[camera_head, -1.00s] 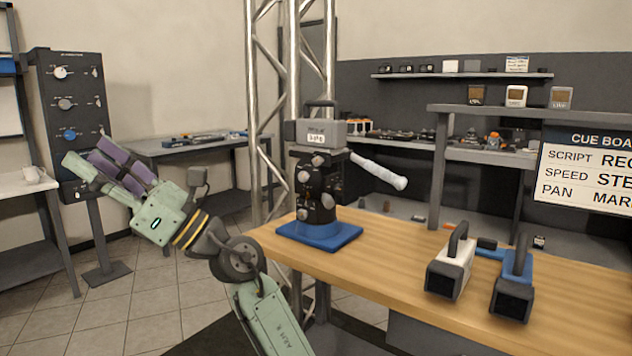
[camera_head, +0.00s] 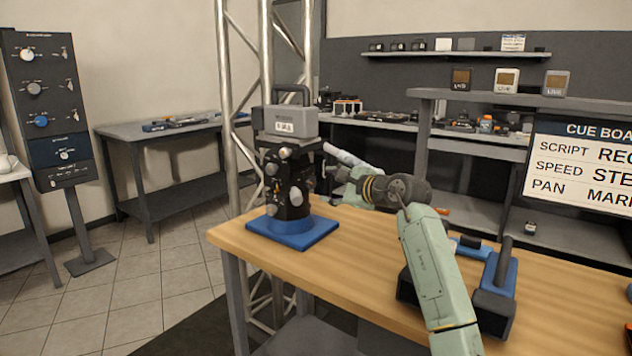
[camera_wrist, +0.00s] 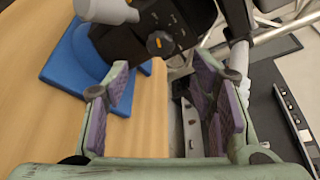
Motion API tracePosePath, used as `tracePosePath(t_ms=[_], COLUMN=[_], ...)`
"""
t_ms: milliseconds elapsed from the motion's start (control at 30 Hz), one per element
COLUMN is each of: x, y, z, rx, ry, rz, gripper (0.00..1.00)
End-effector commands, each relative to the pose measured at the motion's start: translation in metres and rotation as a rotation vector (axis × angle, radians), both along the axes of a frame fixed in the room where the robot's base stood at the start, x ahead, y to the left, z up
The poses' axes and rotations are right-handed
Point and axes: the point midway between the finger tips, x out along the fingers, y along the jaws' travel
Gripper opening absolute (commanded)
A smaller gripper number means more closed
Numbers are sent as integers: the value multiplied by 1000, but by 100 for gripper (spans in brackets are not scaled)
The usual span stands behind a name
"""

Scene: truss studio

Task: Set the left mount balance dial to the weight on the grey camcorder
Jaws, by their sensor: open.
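The grey camcorder (camera_head: 287,121) sits on top of the black mount (camera_head: 291,182), with a small white label (camera_head: 285,127) whose writing is too small to read surely. The mount has several round dials on its faces and stands on a blue base (camera_head: 320,235). A pale handle (camera_head: 340,155) sticks out to its right. My gripper (camera_head: 345,188) is just right of the mount. In the wrist view my gripper (camera_wrist: 163,78) is open and empty, with purple pads. A dark dial (camera_wrist: 160,43) with an orange mark lies just beyond the fingertips, apart from them.
The wooden table (camera_head: 370,262) is clear in front of the mount. A metal truss (camera_head: 268,60) rises behind the mount. A cue board (camera_head: 580,165) stands at far right.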

Motion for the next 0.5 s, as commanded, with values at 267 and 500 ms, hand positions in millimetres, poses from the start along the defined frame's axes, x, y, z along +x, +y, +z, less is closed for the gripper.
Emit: tracePosePath(t_ms=[267, 500], x=[41, 58], y=[31, 42], z=[-9, -15], rx=[5, 4], ry=[3, 0], rz=[2, 0], gripper=[51, 51])
